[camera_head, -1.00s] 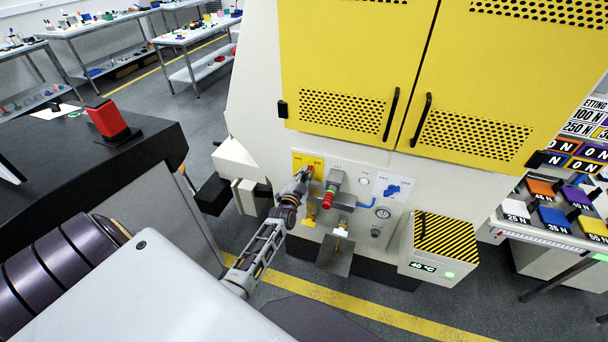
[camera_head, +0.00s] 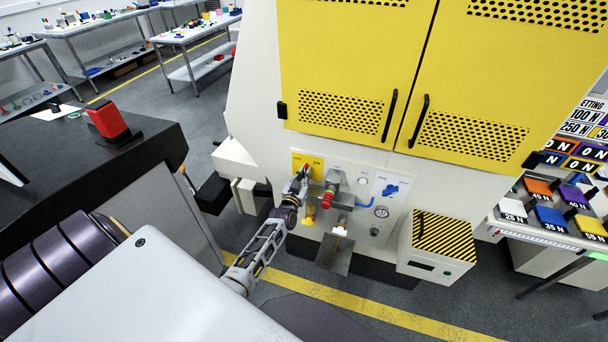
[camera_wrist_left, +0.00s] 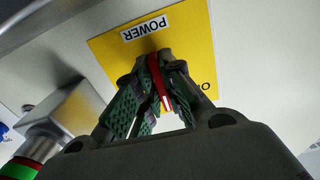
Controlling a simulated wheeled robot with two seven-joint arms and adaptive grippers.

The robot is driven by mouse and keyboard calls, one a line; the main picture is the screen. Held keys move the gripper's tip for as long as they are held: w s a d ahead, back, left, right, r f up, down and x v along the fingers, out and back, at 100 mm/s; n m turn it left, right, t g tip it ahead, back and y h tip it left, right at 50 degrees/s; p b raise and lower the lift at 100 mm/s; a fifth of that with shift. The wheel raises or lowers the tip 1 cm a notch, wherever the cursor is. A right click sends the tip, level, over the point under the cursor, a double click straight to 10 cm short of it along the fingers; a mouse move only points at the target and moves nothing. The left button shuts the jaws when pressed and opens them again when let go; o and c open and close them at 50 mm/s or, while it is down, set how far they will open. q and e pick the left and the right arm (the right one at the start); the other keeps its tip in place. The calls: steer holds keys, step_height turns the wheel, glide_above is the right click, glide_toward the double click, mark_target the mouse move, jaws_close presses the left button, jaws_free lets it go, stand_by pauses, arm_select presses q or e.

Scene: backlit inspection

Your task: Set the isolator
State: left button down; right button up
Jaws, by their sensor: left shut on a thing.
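The isolator is a red handle (camera_wrist_left: 160,82) on a yellow plate (camera_wrist_left: 112,58) marked POWER, seen upside down in the left wrist view. Part of a second label shows at the plate's edge, the rest hidden by a finger. My left gripper (camera_wrist_left: 155,100) is shut on the red handle, with its green textured pads on either side. In the head view the yellow plate (camera_head: 297,158) is on the pale machine front, and my left gripper (camera_head: 304,174) covers most of the handle. My right gripper is not in view.
A red-and-green knob on a grey fitting (camera_head: 330,192) projects just right of my left gripper. A striped box with a dark display (camera_head: 424,266) stands further right. A yellow part (camera_head: 309,214) is below. Yellow doors (camera_head: 345,60) are above.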

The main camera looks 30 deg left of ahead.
arm_select(q)
steer(key=n, duration=0.4)
steer(key=shift+d, duration=0.15)
steer(key=n, duration=0.5)
steer(key=shift+r+b, duration=0.1)
steer(key=shift+b, duration=0.2)
steer(key=shift+n, duration=0.4)
steer(key=c, duration=1.5)
jaws_free()
steer(key=shift+c, duration=0.2)
steer(key=shift+d, duration=0.1)
steer(key=v, duration=1.2)
